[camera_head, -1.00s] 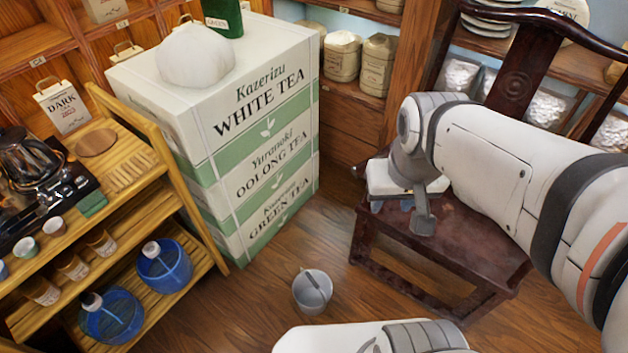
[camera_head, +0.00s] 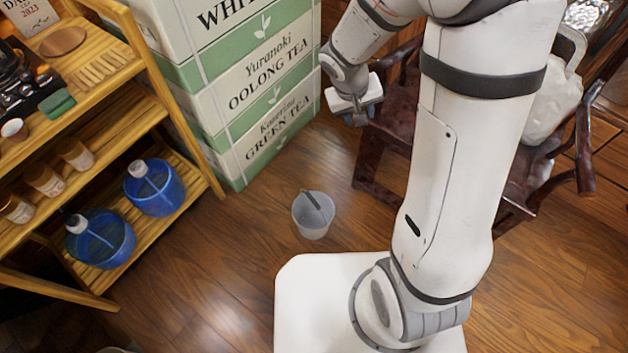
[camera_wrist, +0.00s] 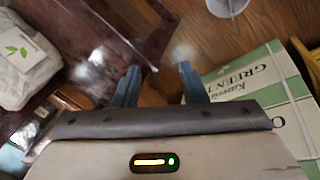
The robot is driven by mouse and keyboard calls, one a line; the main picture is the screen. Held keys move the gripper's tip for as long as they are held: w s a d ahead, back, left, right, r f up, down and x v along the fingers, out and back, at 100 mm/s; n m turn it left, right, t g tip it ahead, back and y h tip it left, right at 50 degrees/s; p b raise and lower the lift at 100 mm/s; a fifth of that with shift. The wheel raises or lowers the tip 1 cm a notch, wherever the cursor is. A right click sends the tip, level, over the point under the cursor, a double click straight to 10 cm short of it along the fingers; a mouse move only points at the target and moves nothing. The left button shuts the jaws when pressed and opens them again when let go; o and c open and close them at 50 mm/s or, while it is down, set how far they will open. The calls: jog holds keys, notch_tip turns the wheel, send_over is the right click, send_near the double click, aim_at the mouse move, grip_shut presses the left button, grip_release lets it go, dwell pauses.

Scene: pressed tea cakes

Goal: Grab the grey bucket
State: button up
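The grey bucket (camera_head: 313,214) stands upright on the wooden floor in the head view, between the stacked tea boxes and my white base. Its handle lies across its mouth, and it looks empty. In the wrist view the bucket (camera_wrist: 228,6) shows only in part at the top edge, right of centre. My gripper (camera_wrist: 158,75) has its two fingers spread with nothing between them. In the head view my gripper (camera_head: 352,115) is up and to the right of the bucket, near the dark chair, well apart from the bucket.
Stacked tea boxes (camera_head: 262,95) stand behind the bucket. A wooden shelf (camera_head: 120,135) with blue containers (camera_head: 155,187) is at the left. A dark wooden chair (camera_head: 385,130) stands close to my arm, with a pale bag (camera_head: 553,105) on it. The floor around the bucket is clear.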

jog(key=w+a+f+n+b, duration=0.1)
jog(key=w+a+f+b, duration=0.2)
jog(key=f, duration=1)
jog(key=w+a+f+n+b, duration=0.15)
jog(key=a+f+b, duration=0.3)
jog(key=f, duration=0.75)
jog(key=n+g+y+b, duration=0.1)
jog(key=n+b, duration=0.1)
jog(key=b, duration=0.3)
send_over(313, 201)
jog(key=s+a+x, duration=0.1)
jog(key=x, duration=0.7)
jog(key=s+a+f+x, duration=0.1)
jog(key=a+x, duration=0.1)
jog(key=x, duration=0.6)
jog(key=b+x, duration=0.1)
jog(key=x, duration=0.1)
jog(key=b+x, duration=0.1)
jog(key=x, duration=0.2)
jog(key=a+x, duration=0.1)
jog(key=x, duration=0.2)
jog(key=shift+s+b, duration=0.15)
jog(key=shift+b, duration=0.25)
jog(key=shift+f+b, duration=0.25)
jog(key=shift+b, duration=0.35)
jog(key=shift+c, duration=0.5)
grip_shut()
